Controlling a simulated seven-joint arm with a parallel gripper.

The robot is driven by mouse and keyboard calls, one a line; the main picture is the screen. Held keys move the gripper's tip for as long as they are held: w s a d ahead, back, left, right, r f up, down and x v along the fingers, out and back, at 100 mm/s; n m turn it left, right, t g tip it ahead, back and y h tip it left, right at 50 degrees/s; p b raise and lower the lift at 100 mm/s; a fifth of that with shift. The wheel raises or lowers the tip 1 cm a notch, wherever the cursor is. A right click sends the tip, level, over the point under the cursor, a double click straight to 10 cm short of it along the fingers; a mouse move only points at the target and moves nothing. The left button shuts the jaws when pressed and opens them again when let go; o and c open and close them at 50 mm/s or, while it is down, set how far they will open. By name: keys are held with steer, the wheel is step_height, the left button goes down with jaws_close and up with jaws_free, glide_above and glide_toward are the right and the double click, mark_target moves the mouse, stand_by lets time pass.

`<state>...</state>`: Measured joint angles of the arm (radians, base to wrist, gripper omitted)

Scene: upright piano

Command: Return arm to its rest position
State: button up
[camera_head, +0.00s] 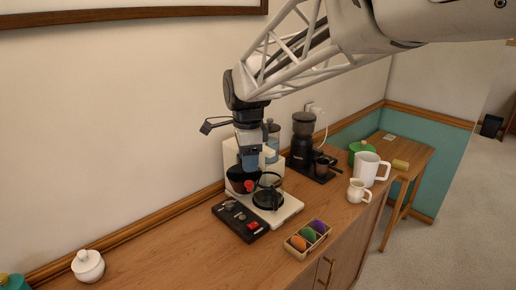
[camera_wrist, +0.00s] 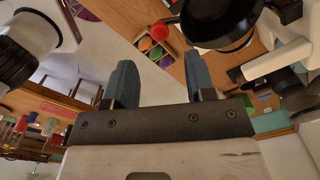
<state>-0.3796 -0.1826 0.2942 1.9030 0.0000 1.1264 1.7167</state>
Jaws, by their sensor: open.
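My gripper (camera_head: 249,164) points down at the white coffee maker (camera_head: 290,207), in front of its upper part. In the wrist view its two blue-grey fingers (camera_wrist: 161,80) stand apart with nothing between them. The glass carafe with a black handle (camera_head: 268,197) sits on the coffee maker's base, just below and right of the fingers. A dark round holder with a red part (camera_head: 249,185) is just under the fingers; I cannot tell whether they touch it. My arm reaches in from the upper right, above the counter.
A black box with knobs and a red switch (camera_head: 240,221) and a wooden tray of coloured pieces (camera_head: 300,252) lie in front. A black grinder (camera_head: 303,126), white pitcher (camera_head: 368,170) and small jug (camera_head: 357,191) stand right. The left counter is mostly clear beside a white pot (camera_head: 88,267).

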steer(key=shift+r, duration=0.55)
steer(key=shift+s+d, duration=0.15)
steer(key=shift+d, duration=0.1)
steer(key=s+d+f+n+t, duration=0.1)
steer(key=s+d+f+n, duration=0.2)
steer(key=s+d+n, duration=0.4)
steer(key=s+d+f+n+t, duration=0.1)
steer(key=s+d+f+n, duration=0.1)
steer(key=s+d+n, duration=0.6)
steer(key=s+d, duration=0.7)
steer(key=s, duration=0.4)
steer(key=shift+s+d+f+t, duration=0.25)
steer(key=shift+s+f+t, duration=0.05)
steer(key=shift+s+f, duration=0.1)
